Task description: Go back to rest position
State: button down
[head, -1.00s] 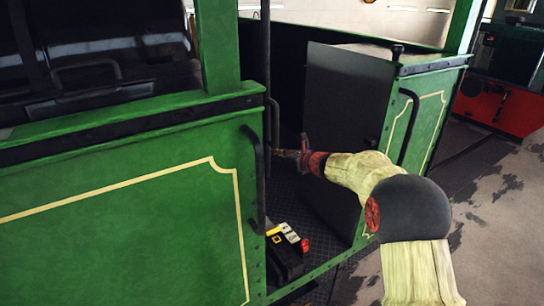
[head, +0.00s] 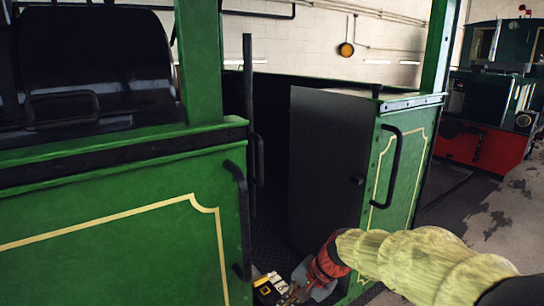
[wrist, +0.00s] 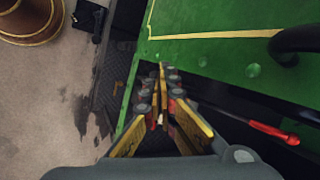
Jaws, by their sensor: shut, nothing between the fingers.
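My gripper (head: 290,294) is low in the doorway of the green tram (head: 110,240), at the bottom edge of the head view. It appears beside a small black, yellow and white item (head: 266,284) on the dark floor; I cannot tell whether they touch. In the wrist view my gripper's yellow-edged fingers (wrist: 162,72) come together at their tips with nothing held. My arm reaches in from the lower right, in its pale sleeve.
A black handrail (head: 240,215) and another handrail (head: 388,165) flank the doorway. A dark panel (head: 325,155) stands inside it. A red-handled rod (wrist: 270,130) lies close to the fingers in the wrist view. Open floor (head: 500,220) is at the right.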

jog(key=s+d+f+n+t+h+b, duration=0.1)
jog(key=s+d+f+n+h+b, duration=0.1)
jog(key=s+d+b, duration=0.3)
jog(key=s+d+f+n+t+h+b, duration=0.1)
jog(key=s+d+f+n+b, duration=0.1)
jog(key=s+d+f+b, duration=0.2)
jog(key=s+d+f+n+t+h+b, duration=0.1)
jog(key=s+d+b, duration=0.5)
jog(key=s, duration=0.9)
notch_tip(320, 180, down, 3)
jog(key=n+h+b, duration=0.1)
jog(key=b, duration=0.2)
jog(key=shift+s+d+r+n+t+h, duration=0.15)
jog(key=shift+s+d+n+t+h, duration=0.1)
jog(key=shift+s+n+t+h, duration=0.05)
